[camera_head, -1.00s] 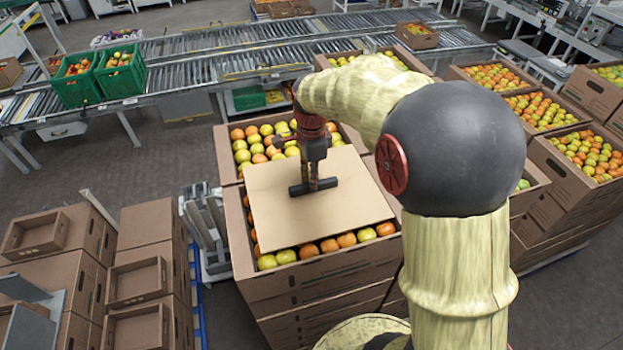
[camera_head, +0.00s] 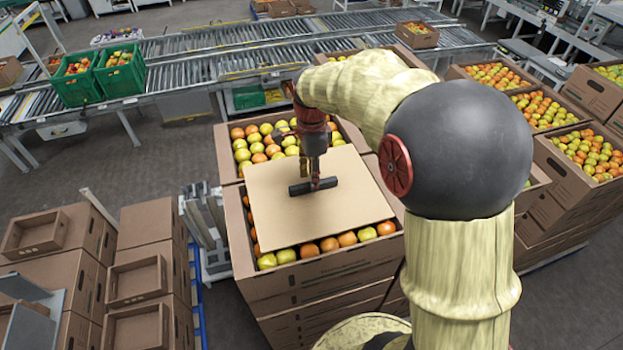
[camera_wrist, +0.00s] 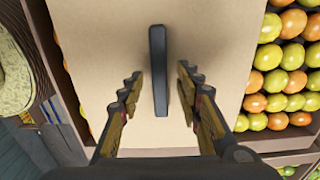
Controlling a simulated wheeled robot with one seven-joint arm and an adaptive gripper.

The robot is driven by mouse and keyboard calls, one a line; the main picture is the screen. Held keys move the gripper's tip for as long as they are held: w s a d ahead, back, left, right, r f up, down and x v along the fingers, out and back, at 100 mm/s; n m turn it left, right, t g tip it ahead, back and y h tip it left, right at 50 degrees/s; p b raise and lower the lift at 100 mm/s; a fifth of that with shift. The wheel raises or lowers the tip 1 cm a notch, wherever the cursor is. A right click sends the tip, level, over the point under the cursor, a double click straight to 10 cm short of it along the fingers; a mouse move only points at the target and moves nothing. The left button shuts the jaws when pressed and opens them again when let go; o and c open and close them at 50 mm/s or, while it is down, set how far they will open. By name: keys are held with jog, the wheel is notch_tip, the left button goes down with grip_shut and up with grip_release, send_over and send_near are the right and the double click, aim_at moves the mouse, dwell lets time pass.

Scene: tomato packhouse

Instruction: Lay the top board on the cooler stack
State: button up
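The top board (camera_head: 345,215) is a flat tan sheet lying over the front tomato crate (camera_head: 320,276) of a carton stack. It is slightly askew, with tomatoes showing along its front and left edges. A black bar handle (camera_head: 313,187) stands on the board. My gripper (camera_head: 314,182) is above the handle, pointing down. In the wrist view, the board (camera_wrist: 205,30) fills the middle and the handle (camera_wrist: 158,70) lies between the two fingers. My gripper (camera_wrist: 158,92) is open there, with a visible gap on both sides of the handle.
An open tomato crate (camera_head: 226,160) adjoins behind the board. Empty cartons (camera_head: 150,225) are stacked at left, and tomato cartons (camera_head: 575,185) stand at right. A roller conveyor (camera_head: 200,75) with green crates (camera_head: 120,78) runs across the back. Grey floor is clear at left.

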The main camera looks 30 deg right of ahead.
notch_tip(320, 180, up, 11)
jog(key=b, duration=0.1)
jog(key=s+a+n+t, duration=0.2)
jog(key=s+a+n, duration=0.3)
jog(key=s+n, duration=0.5)
jog(key=s+a+n+t, duration=0.3)
jog(key=s+a+n, duration=0.2)
jog(key=s+n, duration=0.5)
jog(key=shift+s+f+t, duration=0.25)
jog(key=shift+f+t, duration=0.05)
jog(key=shift+f, duration=0.15)
jog(key=shift+s, duration=0.15)
